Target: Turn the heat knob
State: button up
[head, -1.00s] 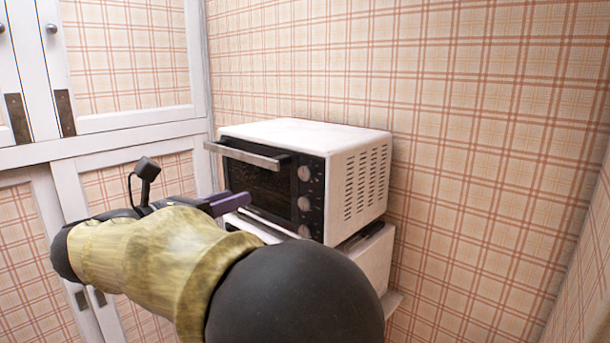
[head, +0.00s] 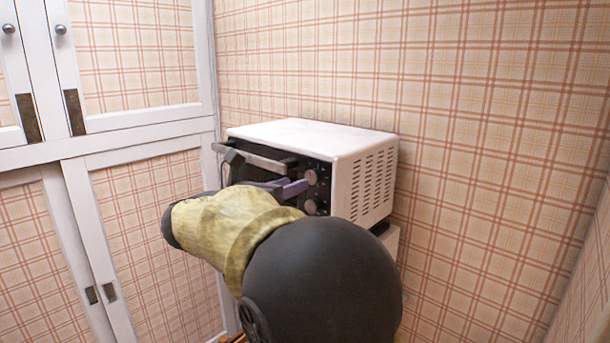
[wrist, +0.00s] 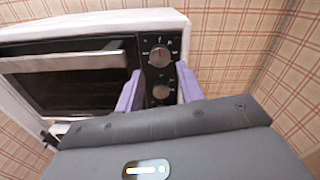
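A white toaster oven (head: 365,180) with a dark front stands against the wall. A column of round grey knobs runs down its right front panel. The wrist view shows an upper knob (wrist: 160,56) with markings around it and a lower knob (wrist: 161,92). I cannot read which is the heat knob. My gripper (head: 297,187) is in front of the panel. Its purple fingers are apart in the wrist view (wrist: 159,73), one on each side of the lower knob as seen there, with nothing held. I cannot tell whether they touch the panel. The lowest part of the panel is hidden.
The oven door's long handle (head: 250,158) sticks out left of the knobs, close to my gripper. White cabinets with plaid panels (head: 140,200) stand to the left. The plaid wall (head: 480,150) is behind and right of the oven.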

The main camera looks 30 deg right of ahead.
aim_at(310, 178)
jog(key=p+x, duration=0.1)
jog(key=x, duration=0.4)
jog(key=shift+d, duration=0.1)
jog(key=c, duration=0.7)
